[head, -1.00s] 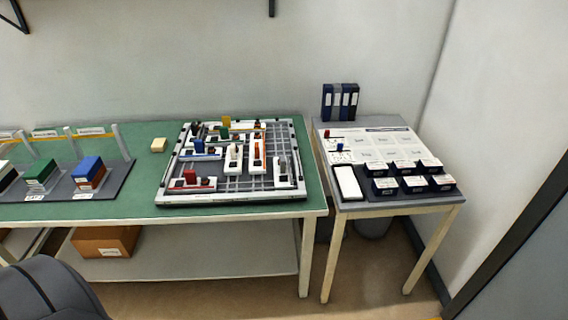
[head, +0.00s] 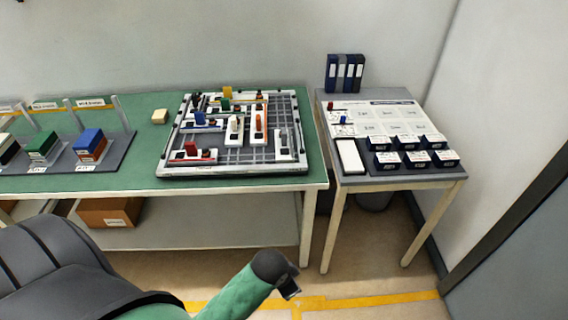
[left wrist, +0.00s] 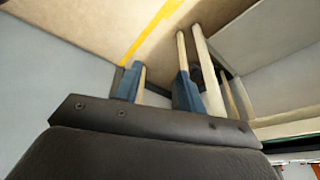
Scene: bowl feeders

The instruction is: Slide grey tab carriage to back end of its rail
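The grey tab carriage (head: 283,142) stands upright in a white rail piece (head: 291,158) at the right side of the board (head: 235,169) on the green table. It looks small, and its exact place along its rail is hard to tell. My left gripper (left wrist: 160,72) shows in the left wrist view with its two blue fingers apart and nothing between them. It is away from the board, with floor and table legs beyond it. In the head view a green and dark part of my arm shows low in front of the table; the fingers are not clear there. My right gripper is not in view.
Other rails on the board carry red (head: 191,148), blue (head: 200,118), white, yellow, green and orange tabs. Left are block stands (head: 90,145) and a cream block (head: 160,116). A side table (head: 330,180) with several dark boxes stands at right. The floor in front is open.

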